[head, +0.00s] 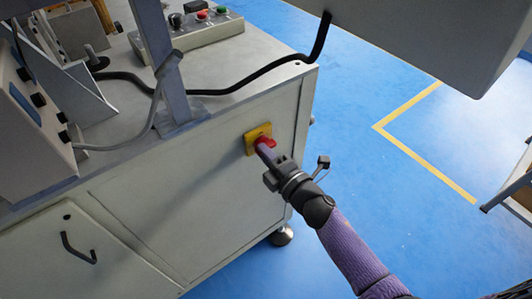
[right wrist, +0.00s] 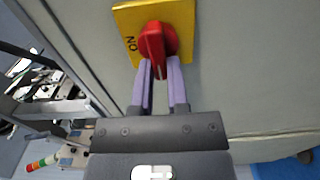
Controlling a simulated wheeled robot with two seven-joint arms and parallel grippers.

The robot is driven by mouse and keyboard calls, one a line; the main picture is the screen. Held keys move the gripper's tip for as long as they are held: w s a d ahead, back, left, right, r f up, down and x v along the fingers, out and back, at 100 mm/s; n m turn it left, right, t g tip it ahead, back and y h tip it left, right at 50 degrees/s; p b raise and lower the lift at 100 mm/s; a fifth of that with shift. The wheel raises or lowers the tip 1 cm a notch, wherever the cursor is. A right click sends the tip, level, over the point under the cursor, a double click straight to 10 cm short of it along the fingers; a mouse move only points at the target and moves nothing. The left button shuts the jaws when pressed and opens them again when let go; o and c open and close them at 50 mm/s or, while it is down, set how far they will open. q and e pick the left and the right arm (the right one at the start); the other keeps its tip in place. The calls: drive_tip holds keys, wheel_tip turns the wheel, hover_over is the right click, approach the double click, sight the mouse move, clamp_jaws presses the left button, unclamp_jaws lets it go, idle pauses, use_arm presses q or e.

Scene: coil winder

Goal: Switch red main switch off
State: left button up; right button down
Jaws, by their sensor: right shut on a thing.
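The red main switch (head: 265,142) sits on a yellow plate (head: 251,134) on the cabinet's side panel near its upper right corner. In the right wrist view the red knob (right wrist: 158,40) stands on the yellow plate (right wrist: 128,18), which has the word ON at its left. My right gripper (head: 264,152) reaches the switch from below right. In the right wrist view its two purple fingers (right wrist: 163,68) are shut on the lower end of the knob's red grip. My left gripper is in neither view.
A grey housing (head: 425,30) overhangs at upper right. Blue floor (head: 400,200) with a yellow line lies clear to the right.

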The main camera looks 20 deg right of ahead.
drive_tip(key=c, duration=0.7)
unclamp_jaws()
drive_tip(key=shift+f, duration=0.1)
drive_tip(key=shift+o, duration=0.4)
drive_tip(key=p+v, duration=0.2)
drive_tip(key=v, duration=0.8)
